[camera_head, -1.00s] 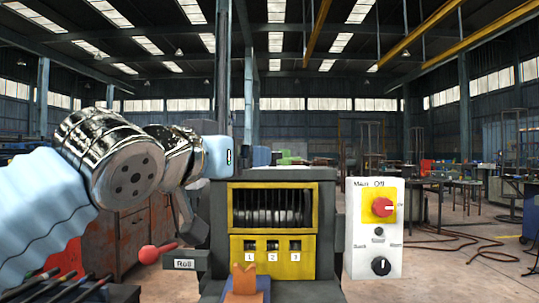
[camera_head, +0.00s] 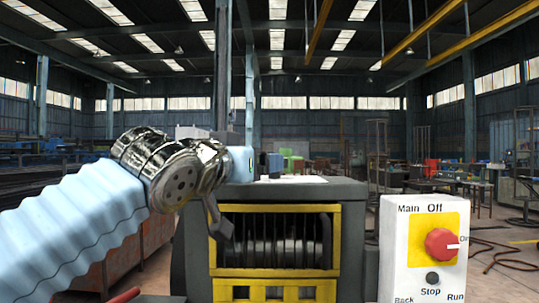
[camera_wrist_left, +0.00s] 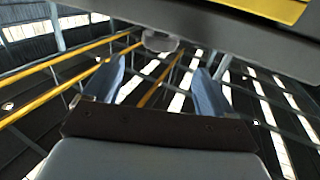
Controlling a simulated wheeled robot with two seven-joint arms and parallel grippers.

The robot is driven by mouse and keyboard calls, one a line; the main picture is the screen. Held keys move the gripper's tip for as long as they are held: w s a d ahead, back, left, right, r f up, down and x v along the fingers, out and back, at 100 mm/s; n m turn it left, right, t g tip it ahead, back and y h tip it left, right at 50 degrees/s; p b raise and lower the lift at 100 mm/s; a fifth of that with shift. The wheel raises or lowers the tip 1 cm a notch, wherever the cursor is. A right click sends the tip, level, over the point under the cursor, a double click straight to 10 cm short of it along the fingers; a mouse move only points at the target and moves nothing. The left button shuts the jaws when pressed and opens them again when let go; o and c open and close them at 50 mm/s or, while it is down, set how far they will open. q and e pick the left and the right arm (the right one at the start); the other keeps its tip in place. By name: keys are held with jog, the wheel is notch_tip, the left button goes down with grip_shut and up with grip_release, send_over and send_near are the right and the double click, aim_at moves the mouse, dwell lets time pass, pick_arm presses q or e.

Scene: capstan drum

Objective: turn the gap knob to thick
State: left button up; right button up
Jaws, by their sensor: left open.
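My left gripper (camera_wrist_left: 158,68) is open and empty in the left wrist view, its two blue-grey fingers apart. A grey rounded piece (camera_wrist_left: 161,41), possibly the gap knob, shows beyond the fingertips under a dark housing edge; I cannot tell its setting, and no thick marking is readable. In the head view my left arm reaches to the machine (camera_head: 345,225) at its upper left, and I cannot make out the fingers there. My right gripper is not in view.
The machine has a yellow-framed barred window (camera_head: 275,238) with rollers behind it. A white control box (camera_head: 405,245) stands at right, with a red main switch (camera_head: 440,244) toward On and a dark stop button (camera_head: 432,278). A workshop hall lies behind.

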pick_arm(q)
jog(key=p+x, duration=0.1)
jog(key=x, duration=0.2)
jog(key=p+x, duration=0.1)
jog(key=x, duration=0.3)
jog(key=shift+r, duration=0.2)
jog(key=shift+w+d+f+p, duration=0.15)
jog(key=shift+w+d+p, duration=0.1)
jog(key=shift+w+p, duration=0.25)
jog(key=shift+w, duration=0.1)
